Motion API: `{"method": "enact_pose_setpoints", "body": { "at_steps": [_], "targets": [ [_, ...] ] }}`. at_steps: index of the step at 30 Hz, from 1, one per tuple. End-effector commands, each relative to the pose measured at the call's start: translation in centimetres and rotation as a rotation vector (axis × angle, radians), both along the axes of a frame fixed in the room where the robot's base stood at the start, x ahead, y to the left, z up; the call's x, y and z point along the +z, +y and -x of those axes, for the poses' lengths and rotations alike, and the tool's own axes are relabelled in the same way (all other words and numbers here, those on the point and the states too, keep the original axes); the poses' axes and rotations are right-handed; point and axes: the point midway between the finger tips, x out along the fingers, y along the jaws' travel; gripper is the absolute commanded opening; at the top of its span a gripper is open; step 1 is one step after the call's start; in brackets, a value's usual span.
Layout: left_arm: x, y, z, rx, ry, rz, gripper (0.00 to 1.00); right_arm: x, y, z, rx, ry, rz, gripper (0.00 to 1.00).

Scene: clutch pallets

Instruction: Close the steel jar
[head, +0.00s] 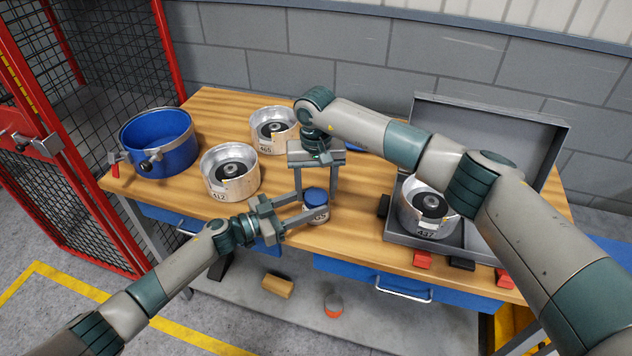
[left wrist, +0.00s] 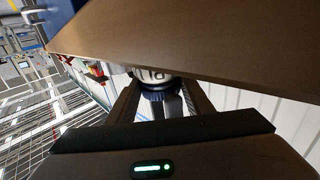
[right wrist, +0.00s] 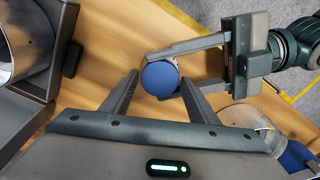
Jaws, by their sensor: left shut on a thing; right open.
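The steel jar (head: 317,215) is a small labelled metal jar standing near the table's front edge. A blue lid (head: 315,195) sits on top of it; whether it is tightened I cannot tell. My left gripper (head: 308,212) is shut on the jar's body from the left. In the right wrist view the lid (right wrist: 160,78) shows as a round blue disc hiding most of the jar. My right gripper (head: 316,192) points down from above, open, with its fingers on either side of the lid. The left wrist view shows the jar (left wrist: 150,74) upside down between the left fingers.
Steel pots with dark discs stand at the left (head: 230,172), back (head: 273,128) and right (head: 428,208), the last in an open grey case (head: 398,236). A blue pot (head: 158,143) stands at the far left. Bare wood lies between jar and case.

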Motion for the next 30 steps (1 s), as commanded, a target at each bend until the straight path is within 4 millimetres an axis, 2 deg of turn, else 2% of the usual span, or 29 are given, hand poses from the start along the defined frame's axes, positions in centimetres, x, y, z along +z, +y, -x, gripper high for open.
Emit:
{"method": "enact_pose_setpoints", "body": {
  "at_steps": [9, 10, 14, 18, 19, 21, 30],
  "targets": [
    [-0.02, 0.01, 0.00, 0.000, 0.000, 0.000, 0.00, -0.28, 0.01, 0.02, 0.000, 0.001, 0.000, 0.54],
    [-0.02, 0.01, 0.00, 0.000, 0.000, 0.000, 0.00, -0.28, 0.01, 0.02, 0.000, 0.001, 0.000, 0.52],
    [-0.02, 0.01, 0.00, 0.000, 0.000, 0.000, 0.00, -0.27, 0.01, 0.02, 0.000, 0.000, 0.000, 0.21],
    [-0.03, 0.01, 0.00, 0.000, 0.000, -0.001, 0.00, -0.26, 0.00, 0.02, 0.000, 0.000, 0.000, 0.19],
    [-0.03, 0.01, 0.00, 0.000, 0.000, -0.001, 0.00, -0.26, 0.00, 0.02, 0.000, 0.000, 0.000, 0.53],
    [-0.04, 0.02, 0.00, 0.000, 0.000, -0.001, 0.00, -0.25, 0.00, 0.02, 0.000, 0.000, 0.000, 0.65],
    [-0.04, 0.00, 0.02, 0.000, 0.000, -0.001, 0.00, 0.05, 0.01, -0.03, 0.000, -0.001, 0.000, 0.65]
  ]
}}
